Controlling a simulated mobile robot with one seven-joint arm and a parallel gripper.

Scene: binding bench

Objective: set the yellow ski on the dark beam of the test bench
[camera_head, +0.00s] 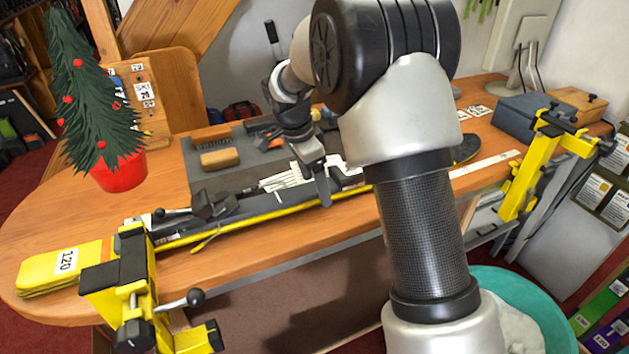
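A long, narrow yellow strip (262,217), which looks like the near edge of the yellow ski, runs along the front of the wooden bench. A dark beam (185,237) lies along it, partly covered by a binding and lever (215,205). I cannot clearly tell whether the ski rests on the beam or lies beside it. A dark rounded ski tip (467,148) shows at the right, beyond my arm. My gripper (322,194) points down at the middle of the strip; one finger shows in front of it. The other finger is hidden, as is any grip. My arm hides the strip's right part.
Yellow clamps stand at the left (135,275) and right (535,165) of the bench's front edge. A yellow stack marked 120 (62,268) lies at the left end.

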